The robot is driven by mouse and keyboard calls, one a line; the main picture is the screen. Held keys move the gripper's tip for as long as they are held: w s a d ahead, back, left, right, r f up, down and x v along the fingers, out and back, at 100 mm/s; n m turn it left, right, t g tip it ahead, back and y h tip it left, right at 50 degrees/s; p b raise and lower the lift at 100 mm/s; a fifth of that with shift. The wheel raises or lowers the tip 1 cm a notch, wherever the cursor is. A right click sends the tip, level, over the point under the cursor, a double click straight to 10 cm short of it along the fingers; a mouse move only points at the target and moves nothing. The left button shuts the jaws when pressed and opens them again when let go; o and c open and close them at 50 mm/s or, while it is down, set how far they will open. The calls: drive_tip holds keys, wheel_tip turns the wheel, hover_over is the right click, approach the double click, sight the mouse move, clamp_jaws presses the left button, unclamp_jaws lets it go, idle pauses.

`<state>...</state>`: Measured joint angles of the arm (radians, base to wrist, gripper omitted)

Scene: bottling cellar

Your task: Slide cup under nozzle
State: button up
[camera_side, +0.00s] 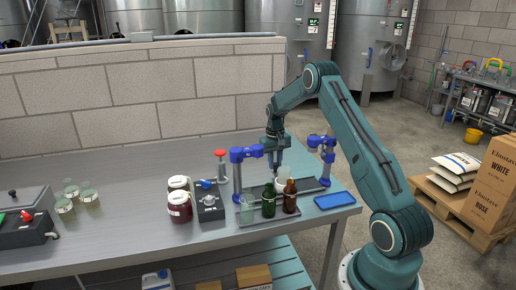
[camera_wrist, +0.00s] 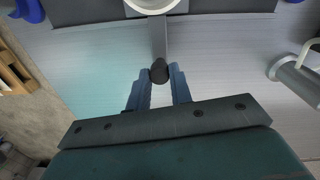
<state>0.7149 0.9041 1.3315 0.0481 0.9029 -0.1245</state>
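A white cup (camera_side: 283,178) stands on the rig in the side view, just below my gripper and partly behind the bottles. In the wrist view its round rim (camera_wrist: 152,8) is cut off at the top edge. A grey bar (camera_wrist: 159,38) runs from the cup toward me and ends in a dark knob (camera_wrist: 159,72). My gripper (camera_wrist: 160,75) has its fingertips close together, one against each side of this knob. I cannot make out a nozzle above the cup.
A control box (camera_side: 209,204), dark red jars (camera_side: 180,206) and a red-topped post (camera_side: 220,165) are to the left. A blue tray (camera_side: 334,200) lies at the right edge.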

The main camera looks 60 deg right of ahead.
clamp_jaws()
drive_tip(key=shift+w+a, duration=1.25)
drive_tip(key=o, duration=0.9)
unclamp_jaws()
drive_tip(key=shift+c, duration=0.2)
drive_tip(key=shift+r, duration=0.2)
wheel_tip(320, 180, up, 14)
drive_tip(key=shift+w+a+f, duration=0.15)
drive_tip(key=shift+f, duration=0.1)
